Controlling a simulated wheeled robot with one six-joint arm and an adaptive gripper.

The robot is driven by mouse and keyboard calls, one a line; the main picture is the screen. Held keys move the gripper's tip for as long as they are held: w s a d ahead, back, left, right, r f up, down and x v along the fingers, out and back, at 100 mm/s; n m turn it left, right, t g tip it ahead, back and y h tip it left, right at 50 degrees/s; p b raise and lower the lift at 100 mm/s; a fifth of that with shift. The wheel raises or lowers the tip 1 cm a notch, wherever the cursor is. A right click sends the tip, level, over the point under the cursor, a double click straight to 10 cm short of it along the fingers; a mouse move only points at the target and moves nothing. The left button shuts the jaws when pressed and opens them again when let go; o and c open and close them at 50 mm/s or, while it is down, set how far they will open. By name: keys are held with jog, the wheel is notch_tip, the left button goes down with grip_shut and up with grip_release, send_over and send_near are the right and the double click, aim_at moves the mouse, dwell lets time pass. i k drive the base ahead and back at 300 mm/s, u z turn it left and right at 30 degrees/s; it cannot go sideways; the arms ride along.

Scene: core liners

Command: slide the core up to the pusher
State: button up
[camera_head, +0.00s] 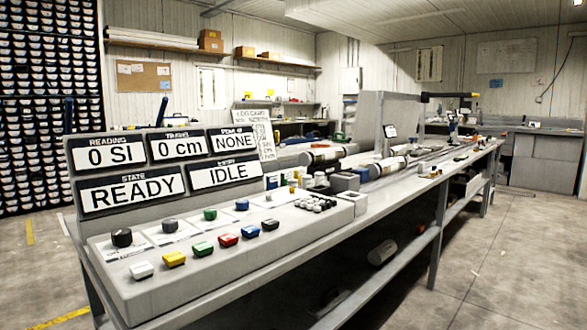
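Two pale cylindrical pieces with dark bands lie on the long bench: one cylinder (324,155) nearer the sign panel and another cylinder (387,165) farther right. They look like cores or liners, but I cannot tell which is the core. A grey block (344,182) and a small blue part (361,174) sit just in front of them. A long rail or trough (432,157) runs away along the bench. I cannot make out which part is the pusher, nor any gap between it and a core. My gripper is not in view.
A display panel (167,166) reads READY, IDLE, 0 SI and 0 cm. Coloured buttons (203,249) sit on the sloped console in front of it. The long bench (333,236) fills the middle. Clear floor (520,240) lies to its right; a sample rack (45,100) stands left.

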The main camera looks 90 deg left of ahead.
aim_at(378, 170)
jog(key=u, duration=2.55)
jog(key=i, duration=1.65)
jog(key=z, duration=0.1)
